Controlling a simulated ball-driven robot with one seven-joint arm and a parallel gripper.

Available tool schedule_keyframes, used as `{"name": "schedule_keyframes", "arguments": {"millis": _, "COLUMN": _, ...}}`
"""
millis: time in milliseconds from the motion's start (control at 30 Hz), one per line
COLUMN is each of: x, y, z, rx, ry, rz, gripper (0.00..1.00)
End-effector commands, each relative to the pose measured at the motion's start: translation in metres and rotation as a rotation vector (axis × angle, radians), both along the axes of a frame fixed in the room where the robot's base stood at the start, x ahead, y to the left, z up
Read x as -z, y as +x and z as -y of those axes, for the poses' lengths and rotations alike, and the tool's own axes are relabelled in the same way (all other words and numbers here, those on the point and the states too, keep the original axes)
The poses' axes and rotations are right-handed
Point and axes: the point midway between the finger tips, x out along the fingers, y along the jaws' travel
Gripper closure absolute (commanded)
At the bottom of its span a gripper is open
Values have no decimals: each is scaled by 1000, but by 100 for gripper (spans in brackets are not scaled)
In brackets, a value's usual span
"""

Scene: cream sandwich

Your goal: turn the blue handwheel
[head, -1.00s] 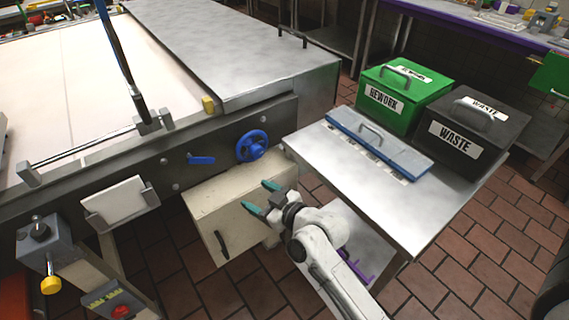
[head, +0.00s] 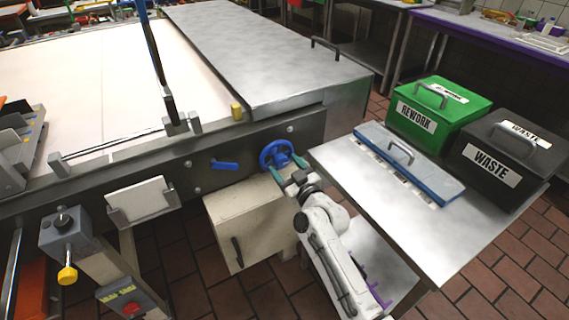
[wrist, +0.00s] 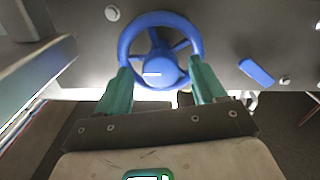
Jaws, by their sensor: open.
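The blue handwheel (head: 276,155) is mounted on the dark side panel of the conveyor machine. It has a round rim, spokes and a hub with a pale mark, seen clearly in the wrist view (wrist: 160,70). My gripper (head: 287,168) is open at the handwheel. In the wrist view its two teal fingers (wrist: 158,85) lie on either side of the lower part of the wheel, close to the rim. I cannot tell whether the fingertips touch the rim.
A blue lever (head: 225,165) is on the panel left of the wheel. A cream box (head: 235,215) is below. A metal side table (head: 440,225) with a blue-lidded tray (head: 435,180), green REWORK bin (head: 425,118) and black WASTE bin (head: 500,150) stands close on the right.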

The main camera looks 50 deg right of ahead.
Motion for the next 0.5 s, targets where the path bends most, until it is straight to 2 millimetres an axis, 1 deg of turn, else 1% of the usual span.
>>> {"name": "schedule_keyframes", "arguments": {"millis": 33, "x": 0, "y": 5, "z": 1, "rx": -1, "ry": 0, "rz": -1, "gripper": 31}}
{"name": "schedule_keyframes", "arguments": {"millis": 133, "x": 0, "y": 10, "z": 2, "rx": -1, "ry": 0, "rz": 0, "gripper": 31}}
{"name": "schedule_keyframes", "arguments": {"millis": 433, "x": 0, "y": 11, "z": 3, "rx": -1, "ry": 0, "rz": -1, "gripper": 31}}
{"name": "schedule_keyframes", "arguments": {"millis": 500, "x": 0, "y": 11, "z": 2, "rx": -1, "ry": 0, "rz": -1, "gripper": 36}}
